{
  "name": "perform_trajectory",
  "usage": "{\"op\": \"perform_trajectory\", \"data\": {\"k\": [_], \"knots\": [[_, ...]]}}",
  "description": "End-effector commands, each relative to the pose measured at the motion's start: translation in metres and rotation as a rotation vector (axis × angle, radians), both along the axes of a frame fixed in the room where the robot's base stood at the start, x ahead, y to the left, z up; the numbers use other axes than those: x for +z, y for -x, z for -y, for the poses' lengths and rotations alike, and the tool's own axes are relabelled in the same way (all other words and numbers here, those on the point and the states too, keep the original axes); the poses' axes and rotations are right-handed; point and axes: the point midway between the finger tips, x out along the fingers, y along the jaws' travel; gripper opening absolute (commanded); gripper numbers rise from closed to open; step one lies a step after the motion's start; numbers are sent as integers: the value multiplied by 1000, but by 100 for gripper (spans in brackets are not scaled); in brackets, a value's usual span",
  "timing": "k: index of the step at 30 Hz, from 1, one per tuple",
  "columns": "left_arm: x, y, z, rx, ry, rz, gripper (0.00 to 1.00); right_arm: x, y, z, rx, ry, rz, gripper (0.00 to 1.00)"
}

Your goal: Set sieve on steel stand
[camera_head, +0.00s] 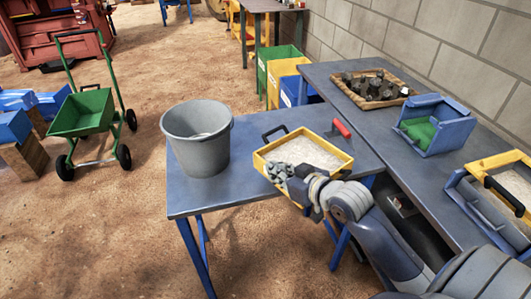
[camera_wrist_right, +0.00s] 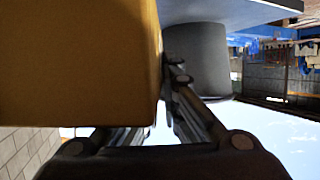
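A yellow-framed tray (camera_head: 259,165) with pale grainy contents, which may be the sieve, is at the right part of a blue-grey table with blue legs (camera_head: 235,197). It has a black handle at its left and a red grip at its right. My right gripper (camera_head: 285,178) is at its near left corner, partly over the rim. In the right wrist view the tray's yellow side (camera_wrist_right: 75,60) fills the upper left and hides part of the fingers (camera_wrist_right: 172,85), so their grip is unclear. I cannot tell which surface is the steel stand. My left gripper is not in view.
A grey bucket (camera_head: 198,150) stands left on the table. The bench (camera_head: 370,135) along the wall holds a basket of dark rocks (camera_head: 372,88), a blue frame with green inside (camera_head: 437,125) and another yellow frame (camera_head: 495,162). A green cart (camera_head: 84,112) stands on the floor.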

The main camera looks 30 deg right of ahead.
Motion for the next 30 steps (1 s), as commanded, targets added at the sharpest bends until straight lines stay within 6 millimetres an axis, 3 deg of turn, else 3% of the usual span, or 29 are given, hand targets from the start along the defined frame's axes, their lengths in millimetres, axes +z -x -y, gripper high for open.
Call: {"op": "perform_trajectory", "data": {"k": [5, 21, 30], "knots": [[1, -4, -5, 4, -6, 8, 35, 3, -21, 4, -11, 5, 15, 0], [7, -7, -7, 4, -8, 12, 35, -7, -133, 10, -11, 4, 12, 0], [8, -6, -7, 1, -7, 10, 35, -11, -161, 12, -9, 3, 11, 0]]}}
